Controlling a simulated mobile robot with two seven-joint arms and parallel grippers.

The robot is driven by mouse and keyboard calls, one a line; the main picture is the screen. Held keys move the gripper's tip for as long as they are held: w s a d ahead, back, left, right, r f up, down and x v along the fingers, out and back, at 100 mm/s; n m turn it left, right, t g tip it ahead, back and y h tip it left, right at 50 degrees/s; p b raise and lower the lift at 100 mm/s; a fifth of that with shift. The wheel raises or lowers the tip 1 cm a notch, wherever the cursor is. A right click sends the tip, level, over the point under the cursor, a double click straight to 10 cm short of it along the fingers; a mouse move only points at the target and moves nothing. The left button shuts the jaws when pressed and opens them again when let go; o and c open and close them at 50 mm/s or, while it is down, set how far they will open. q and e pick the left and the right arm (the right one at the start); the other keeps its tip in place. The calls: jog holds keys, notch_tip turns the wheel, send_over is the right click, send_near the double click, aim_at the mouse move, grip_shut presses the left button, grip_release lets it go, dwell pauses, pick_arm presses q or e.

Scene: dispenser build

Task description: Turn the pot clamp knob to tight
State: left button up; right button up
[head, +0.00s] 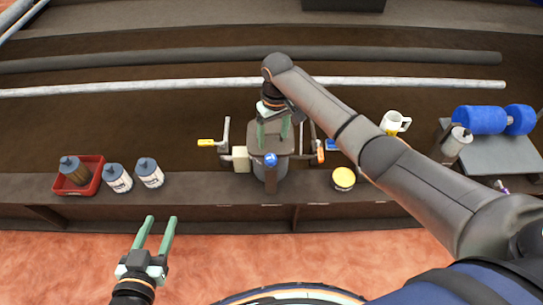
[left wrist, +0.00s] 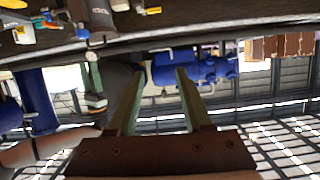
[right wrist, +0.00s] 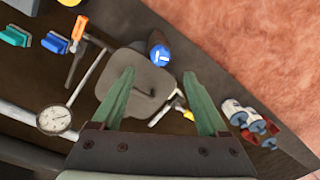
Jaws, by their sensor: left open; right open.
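The blue pot clamp knob (head: 270,159) with a white mark sits on a dark post at the front of the grey lidded pot (head: 284,170). In the right wrist view the knob (right wrist: 158,53) lies just past my fingertips, at the edge of the pot lid (right wrist: 140,88). My right gripper (head: 272,140) is open and empty, above the pot and behind the knob, apparently apart from it. My left gripper (head: 160,220) is open and empty, in front of the bench at the left, well away from the knob.
A red tray (head: 97,184) with a bottle and two more bottles (head: 118,178) stand at the left. A yellow-lidded jar (head: 344,179) and a mug (head: 394,122) are at the right. A yellow-handled valve (head: 208,143) and a dial gauge (right wrist: 54,119) are near the pot.

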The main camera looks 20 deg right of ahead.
aim_at(272, 158)
notch_tip(272, 158, down, 6)
jog(key=shift+a+r+b, duration=0.1)
jog(key=shift+r+b, duration=0.15)
jog(key=shift+b, duration=0.7)
notch_tip(272, 158, down, 4)
jog(key=shift+a+r+b, duration=0.1)
jog(key=shift+r+b, duration=0.1)
jog(key=shift+b, duration=0.6)
pick_arm(q)
notch_tip(272, 158, up, 21)
jog(key=d+m+t+h, duration=0.1)
jog(key=m+t+h, duration=0.4)
jog(key=t, duration=0.3)
jog(key=shift+s+d+r+t+h, duration=0.2)
jog(key=shift+s+t+h, duration=0.15)
jog(key=shift+h, duration=0.15)
pick_arm(e)
jog(key=shift+f, duration=0.2)
jog(key=shift+c, duration=0.4)
grip_shut()
